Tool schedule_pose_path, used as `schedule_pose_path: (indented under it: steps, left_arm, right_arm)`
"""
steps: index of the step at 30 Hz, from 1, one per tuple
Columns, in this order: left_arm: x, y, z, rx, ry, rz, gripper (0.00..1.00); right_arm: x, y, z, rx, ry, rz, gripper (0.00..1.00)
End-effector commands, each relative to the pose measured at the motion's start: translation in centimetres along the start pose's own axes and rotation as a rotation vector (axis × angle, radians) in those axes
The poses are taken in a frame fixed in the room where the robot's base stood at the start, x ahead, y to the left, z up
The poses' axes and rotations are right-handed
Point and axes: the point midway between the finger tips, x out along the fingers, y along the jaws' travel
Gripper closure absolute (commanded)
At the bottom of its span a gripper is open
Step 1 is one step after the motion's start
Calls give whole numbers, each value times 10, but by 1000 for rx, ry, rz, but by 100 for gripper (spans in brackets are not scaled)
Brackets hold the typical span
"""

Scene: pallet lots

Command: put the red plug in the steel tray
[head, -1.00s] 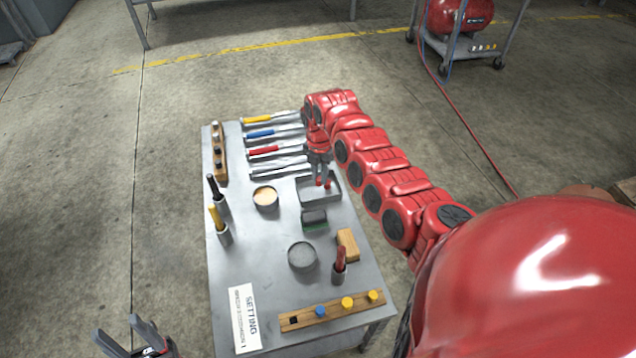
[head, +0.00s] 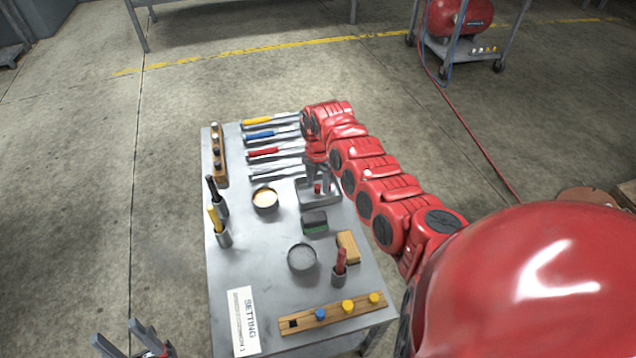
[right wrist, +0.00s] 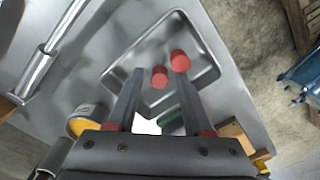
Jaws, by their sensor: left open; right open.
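The steel tray (head: 334,198) is a shallow rectangular pan on the bench, partly hidden by my right arm in the head view. In the right wrist view, two red plugs, one nearer (right wrist: 160,77) and one farther (right wrist: 180,61), are inside the tray (right wrist: 207,78). My right gripper (right wrist: 160,92) is open over the tray. The nearer plug appears between its fingertips, with space on both sides; the other lies just beyond. In the head view the right gripper (head: 319,183) reaches down at the tray. My left gripper (head: 133,338) is open and empty, left of the bench.
A wooden strip (head: 332,313) with blue and yellow pegs and one empty hole lies at the front. A sponge (head: 314,221), wood block (head: 348,246), round cans and upright holders stand around the tray. Tools (head: 270,135) lie at the back.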

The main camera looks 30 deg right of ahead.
Motion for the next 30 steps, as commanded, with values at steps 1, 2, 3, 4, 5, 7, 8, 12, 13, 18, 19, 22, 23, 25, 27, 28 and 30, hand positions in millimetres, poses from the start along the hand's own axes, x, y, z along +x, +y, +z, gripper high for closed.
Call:
schedule_pose_path:
  steps: [1,2,3,4,5,7,8,12,13,18,19,22,23,25,27,28,30]
  left_arm:
    - [2,0,0,0,0,0,50]
    - [2,0,0,0,0,0,50]
    - [4,0,-1,0,0,0,50]
    - [5,0,-1,0,0,0,50]
    - [7,0,-1,0,0,0,50]
    - [9,0,-2,0,0,0,50]
    - [10,0,-2,0,0,0,50]
    - [14,-1,-2,0,0,0,50]
    - [14,-1,-2,0,0,0,50]
    - [16,-1,-3,0,0,0,50]
    - [16,-1,-3,0,0,0,50]
    - [16,-1,-3,0,0,0,50]
    - [16,-1,-3,0,0,0,50]
    - [16,-1,-3,0,0,0,50]
    - [16,-1,-3,0,0,0,50]
    - [16,-1,-3,0,0,0,50]
    - [16,-1,-3,0,0,0,50]
  right_arm:
    - [-4,0,1,1,-1,1,49]
    - [-8,0,1,1,-1,0,49]
    - [-14,0,1,2,-1,0,49]
    - [-19,0,2,2,-2,1,49]
    - [-25,0,2,2,-3,2,49]
    - [-41,1,3,2,-6,5,49]
    - [-49,0,3,3,-6,5,49]
    - [-79,1,2,2,-6,5,49]
    - [-85,0,2,2,-5,3,49]
    - [-110,0,1,0,-3,2,49]
    - [-112,0,1,0,-3,2,49]
    - [-118,0,1,0,-2,1,49]
    - [-119,0,1,0,-2,0,49]
    - [-119,0,0,0,-1,0,49]
    - [-119,0,0,0,-1,0,49]
    - [-119,0,0,0,-1,0,49]
    - [-119,0,0,0,-1,0,49]
